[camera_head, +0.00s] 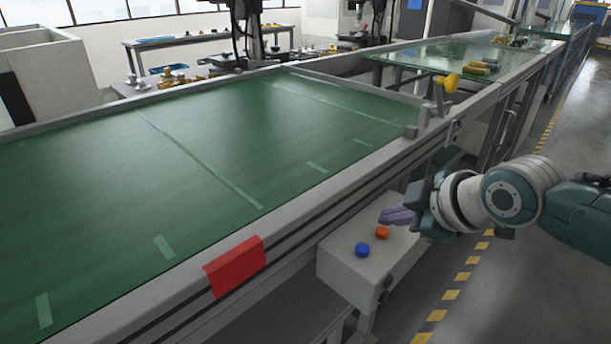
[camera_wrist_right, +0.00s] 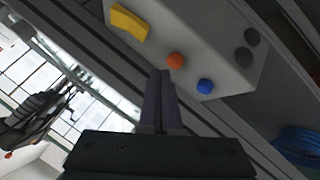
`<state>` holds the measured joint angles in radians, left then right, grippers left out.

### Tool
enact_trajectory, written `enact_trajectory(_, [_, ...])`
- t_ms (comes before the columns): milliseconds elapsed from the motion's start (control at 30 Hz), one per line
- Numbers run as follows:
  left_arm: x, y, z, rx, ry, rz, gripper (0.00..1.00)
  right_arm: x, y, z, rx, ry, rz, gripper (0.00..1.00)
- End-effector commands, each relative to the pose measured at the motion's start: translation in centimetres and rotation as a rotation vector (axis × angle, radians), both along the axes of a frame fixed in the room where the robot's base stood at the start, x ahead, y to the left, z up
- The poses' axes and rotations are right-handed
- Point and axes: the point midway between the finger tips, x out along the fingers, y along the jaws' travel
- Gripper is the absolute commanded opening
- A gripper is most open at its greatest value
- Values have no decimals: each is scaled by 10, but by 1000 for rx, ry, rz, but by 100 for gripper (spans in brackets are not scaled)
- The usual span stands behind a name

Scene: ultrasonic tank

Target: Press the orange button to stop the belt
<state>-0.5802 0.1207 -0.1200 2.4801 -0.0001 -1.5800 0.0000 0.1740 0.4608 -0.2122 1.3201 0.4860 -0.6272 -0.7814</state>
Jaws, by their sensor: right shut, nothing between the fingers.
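The orange button (camera_head: 382,232) sits on top of a light grey control box (camera_head: 345,275) beside the belt, with a blue button (camera_head: 362,250) next to it. My right gripper (camera_head: 384,216) is shut and empty, its purple fingers just above and behind the orange button in the head view. In the right wrist view the closed fingertips (camera_wrist_right: 161,74) point toward the box, close to the orange button (camera_wrist_right: 176,61); the blue button (camera_wrist_right: 205,86) is to their right. I cannot tell whether the fingers touch the button. The green belt (camera_head: 230,130) lies left of the box. My left gripper is not in view.
The conveyor's side rail (camera_head: 320,205) runs beside the box, with a red cloth-like patch (camera_head: 235,266) over it. A yellow knob (camera_head: 451,83) stands at the belt's far right corner. The floor to the right is open, with yellow-striped marking (camera_head: 462,276).

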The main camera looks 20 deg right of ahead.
Motion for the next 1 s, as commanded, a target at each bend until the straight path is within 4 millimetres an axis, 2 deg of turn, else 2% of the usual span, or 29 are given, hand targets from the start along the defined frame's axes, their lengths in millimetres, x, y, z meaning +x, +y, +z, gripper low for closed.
enact_trajectory(433, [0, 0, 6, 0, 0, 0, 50, 0, 0, 6, 0, -1, 0, 0])
enact_trajectory(900, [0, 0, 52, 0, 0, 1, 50, 0, 0, 52, -1, -1, 1, 0])
enact_trajectory(1000, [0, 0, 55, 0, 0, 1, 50, 0, 0, 55, 0, -1, 0, 0])
